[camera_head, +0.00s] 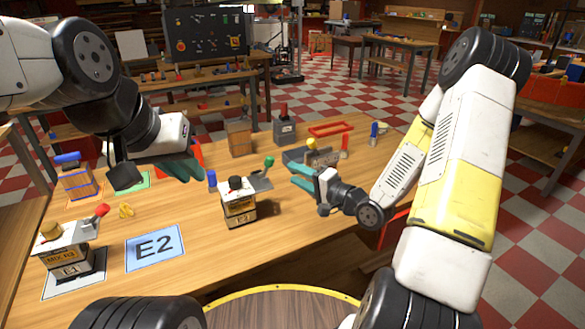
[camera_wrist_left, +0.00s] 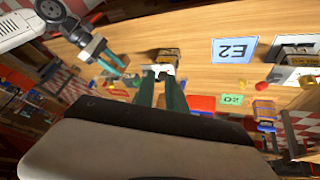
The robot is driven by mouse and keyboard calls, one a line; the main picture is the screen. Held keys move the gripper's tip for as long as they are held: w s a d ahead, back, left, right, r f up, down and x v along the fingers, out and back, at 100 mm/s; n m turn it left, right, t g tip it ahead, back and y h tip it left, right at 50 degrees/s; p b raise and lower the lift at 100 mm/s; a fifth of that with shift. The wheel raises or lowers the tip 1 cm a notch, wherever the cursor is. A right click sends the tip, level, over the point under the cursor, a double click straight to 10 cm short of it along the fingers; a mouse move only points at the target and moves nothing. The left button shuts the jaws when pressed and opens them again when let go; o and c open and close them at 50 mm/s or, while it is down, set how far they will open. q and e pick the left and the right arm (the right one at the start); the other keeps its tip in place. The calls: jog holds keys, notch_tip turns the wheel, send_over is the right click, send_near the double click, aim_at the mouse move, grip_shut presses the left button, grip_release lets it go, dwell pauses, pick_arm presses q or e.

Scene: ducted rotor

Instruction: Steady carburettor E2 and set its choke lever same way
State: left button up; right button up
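A carburettor (camera_head: 238,205) with a black knob stands upright on the table; its small label looks like E2. Its grey lever has a green tip (camera_head: 269,161) and points up to the right. It also shows beyond my left fingers in the left wrist view (camera_wrist_left: 169,55). The blue E2 mat (camera_head: 155,248) lies bare to its left. A second carburettor (camera_head: 68,255), apparently E1, stands at the left with a red-tipped lever angled up right. My left gripper (camera_head: 182,168) is open and empty, above and left of the carburettor. My right gripper (camera_head: 303,178) is open and empty at its right.
A yellow piece (camera_head: 126,211) and a blue-topped wooden block (camera_head: 77,180) lie at the left. A blue peg (camera_head: 211,180) stands close behind the carburettor. A wooden box (camera_head: 240,140), a grey box (camera_head: 284,132) and a red frame (camera_head: 331,129) stand behind. The front table middle is clear.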

pick_arm(q)
jog(key=o, duration=0.3)
jog(key=shift+w, duration=0.35)
jog(key=o, duration=0.6)
jog(key=w, duration=0.1)
jog(key=w+m, duration=0.1)
jog(key=w, duration=0.1)
jog(key=shift+w+d+f, duration=0.15)
jog(key=shift+w+f, duration=0.05)
jog(key=m+g, duration=0.2)
jog(key=m, duration=0.3)
send_near(234, 179)
jog(key=f, duration=0.2)
jog(key=shift+w+x, duration=0.15)
jog(key=shift+x, duration=1.95)
jog(key=shift+w+x, duration=0.15)
jog(key=shift+x, duration=2)
